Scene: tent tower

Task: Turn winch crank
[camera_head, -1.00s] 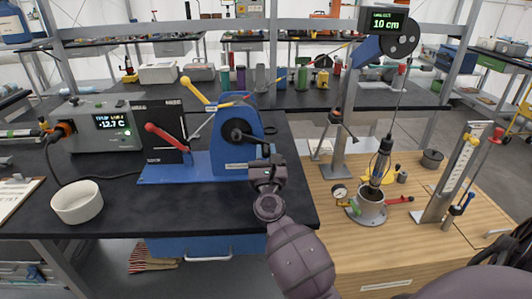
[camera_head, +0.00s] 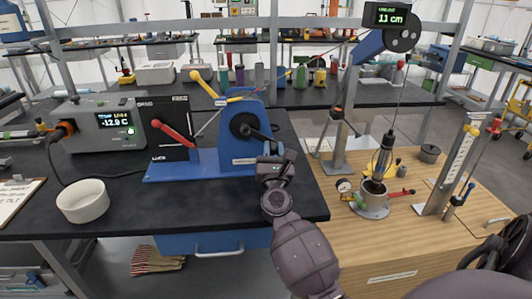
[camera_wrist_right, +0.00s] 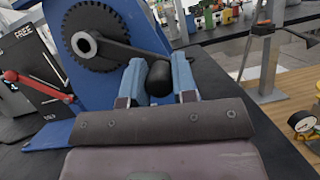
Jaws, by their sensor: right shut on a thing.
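The blue winch (camera_head: 238,135) stands on the dark bench, with a toothed wheel and a black crank arm on its near face. In the right wrist view the crank arm (camera_wrist_right: 118,49) runs from the hub to a dark rounded handle (camera_wrist_right: 159,78). My right gripper (camera_head: 272,158) is shut on that handle, with its two fingers (camera_wrist_right: 158,82) on either side of it. A red lever (camera_head: 172,133) and a yellow lever (camera_head: 204,84) stand at the winch's left. The hanging display (camera_head: 391,17) reads 11 cm. My left gripper is not in view.
A grey box with a display (camera_head: 100,122) and a white bowl (camera_head: 83,201) are to the left. On the wooden table at right, a dark cylindrical probe (camera_head: 383,156) hangs from a cable over a metal cup (camera_head: 372,199). A gauge (camera_head: 344,186) is beside it.

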